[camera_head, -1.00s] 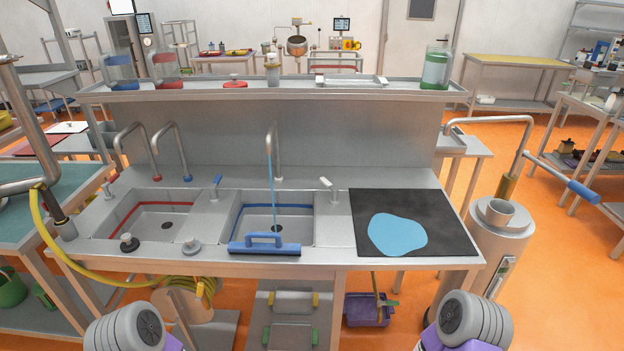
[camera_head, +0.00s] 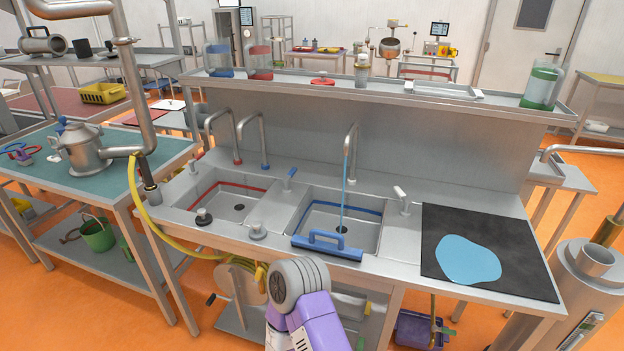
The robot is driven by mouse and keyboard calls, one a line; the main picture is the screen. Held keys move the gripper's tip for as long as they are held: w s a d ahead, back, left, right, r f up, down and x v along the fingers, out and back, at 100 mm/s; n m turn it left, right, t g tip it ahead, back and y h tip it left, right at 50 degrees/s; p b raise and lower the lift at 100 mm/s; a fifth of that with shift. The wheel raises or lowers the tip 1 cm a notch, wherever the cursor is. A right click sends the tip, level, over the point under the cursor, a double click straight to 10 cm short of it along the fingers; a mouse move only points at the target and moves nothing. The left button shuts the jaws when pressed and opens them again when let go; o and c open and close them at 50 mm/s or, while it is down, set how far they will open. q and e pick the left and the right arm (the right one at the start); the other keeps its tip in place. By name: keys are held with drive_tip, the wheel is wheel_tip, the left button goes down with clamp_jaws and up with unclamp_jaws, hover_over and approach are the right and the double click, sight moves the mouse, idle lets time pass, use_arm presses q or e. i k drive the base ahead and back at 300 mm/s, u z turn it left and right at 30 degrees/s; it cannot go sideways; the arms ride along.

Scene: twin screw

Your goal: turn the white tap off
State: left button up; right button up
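The white tap handle (camera_head: 401,199) stands on the sink deck, right of the blue-lined basin (camera_head: 372,244) and left of the black mat (camera_head: 440,228). It leans slightly. A steel spout (camera_head: 355,140) rises behind this basin, and a thin blue water stream (camera_head: 345,190) runs from it into the basin. One of my purple and grey arm links shows at the bottom middle, but neither gripper is in view.
A blue squeegee (camera_head: 326,245) lies across the basin's front edge. A light blue puddle (camera_head: 468,260) covers part of the mat. A red-lined basin (camera_head: 222,202) is further left. A kettle-like vessel (camera_head: 84,152) stands on the left bench.

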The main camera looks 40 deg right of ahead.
sight(408, 202)
drive_tip(key=u, duration=1.2)
drive_tip(key=k, duration=1.95)
drive_tip(key=z, duration=1.15)
